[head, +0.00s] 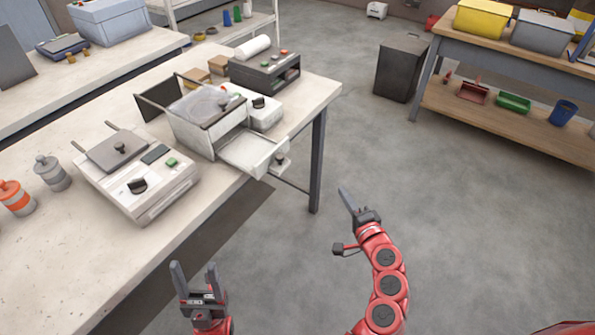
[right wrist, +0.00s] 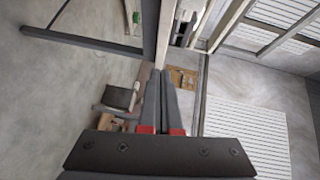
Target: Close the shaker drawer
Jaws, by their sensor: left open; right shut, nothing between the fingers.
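The shaker (head: 207,110) is a pale box with a clear top on the white table. Its drawer (head: 252,152) is pulled out over the table's edge, with its front panel and handle (head: 279,161) at the outer end. My right gripper (head: 344,190) is shut and empty, over the floor to the right of the drawer and apart from it. In the right wrist view my right fingers (right wrist: 160,98) lie together. My left gripper (head: 195,270) is open and empty in front of the table, well below the drawer in the picture.
A white machine with a dark lid (head: 120,150) stands left of the shaker, near bottles (head: 52,172). A grey device (head: 265,72) sits behind it. A table leg (head: 318,160) stands near my right gripper. The floor (head: 450,190) to the right is clear.

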